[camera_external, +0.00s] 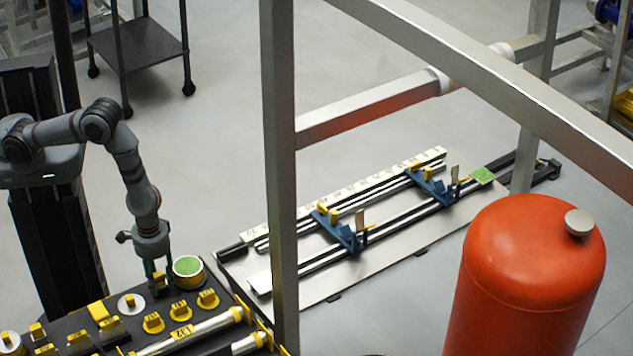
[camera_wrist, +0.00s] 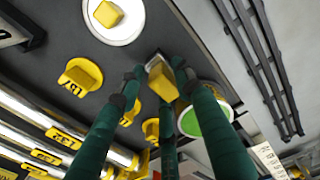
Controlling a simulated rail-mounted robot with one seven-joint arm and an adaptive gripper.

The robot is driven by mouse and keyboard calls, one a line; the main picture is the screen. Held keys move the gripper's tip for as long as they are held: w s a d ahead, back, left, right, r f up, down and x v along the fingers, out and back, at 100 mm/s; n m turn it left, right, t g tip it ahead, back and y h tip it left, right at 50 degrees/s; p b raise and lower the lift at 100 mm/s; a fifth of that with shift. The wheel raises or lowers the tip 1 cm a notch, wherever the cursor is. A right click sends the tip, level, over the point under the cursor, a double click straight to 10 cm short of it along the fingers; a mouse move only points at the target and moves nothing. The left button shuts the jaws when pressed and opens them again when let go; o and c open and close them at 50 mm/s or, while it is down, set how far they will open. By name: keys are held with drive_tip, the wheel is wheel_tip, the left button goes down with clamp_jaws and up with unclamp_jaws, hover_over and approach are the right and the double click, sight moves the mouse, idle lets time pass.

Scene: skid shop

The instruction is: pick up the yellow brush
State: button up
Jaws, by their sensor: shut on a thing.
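The yellow brush shows as a small yellow block with a greyish side between my fingertips in the wrist view (camera_wrist: 163,84). In the external view a bit of its yellow (camera_external: 158,281) shows low between the fingers. My gripper (camera_external: 157,268) points down at the back corner of the dark tabletop, with its dark green fingers closed around the brush. The fingers (camera_wrist: 158,72) also show in the wrist view. The fingers hide part of the brush, and I cannot tell whether it still touches the tabletop.
A round container with a green top (camera_external: 188,270) stands close to the right of my gripper. A white disc with a yellow knob (camera_external: 131,304) lies to the left. Several yellow-labelled pieces and metal tubes (camera_external: 190,332) fill the dark table (camera_external: 235,308).

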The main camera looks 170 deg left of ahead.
sight(159, 276)
drive_tip(key=shift+r, duration=0.1)
drive_tip(key=shift+r+b, duration=0.35)
drive_tip(key=shift+r, duration=0.15)
wheel_tip(159, 276, up, 2)
drive_tip(key=shift+a+r+b, duration=0.1)
drive_tip(key=shift+r+b, duration=0.05)
drive_tip(key=shift+b, duration=0.4)
drive_tip(key=w+d+r+b, duration=0.3)
drive_tip(key=d+r, duration=0.4)
drive_tip(key=d, duration=0.4)
drive_tip(key=shift+w+d+r, duration=0.15)
drive_tip(key=shift+w+r, duration=0.1)
drive_tip(key=shift+w, duration=0.15)
drive_tip(key=o, duration=0.7)
drive_tip(key=c, duration=0.4)
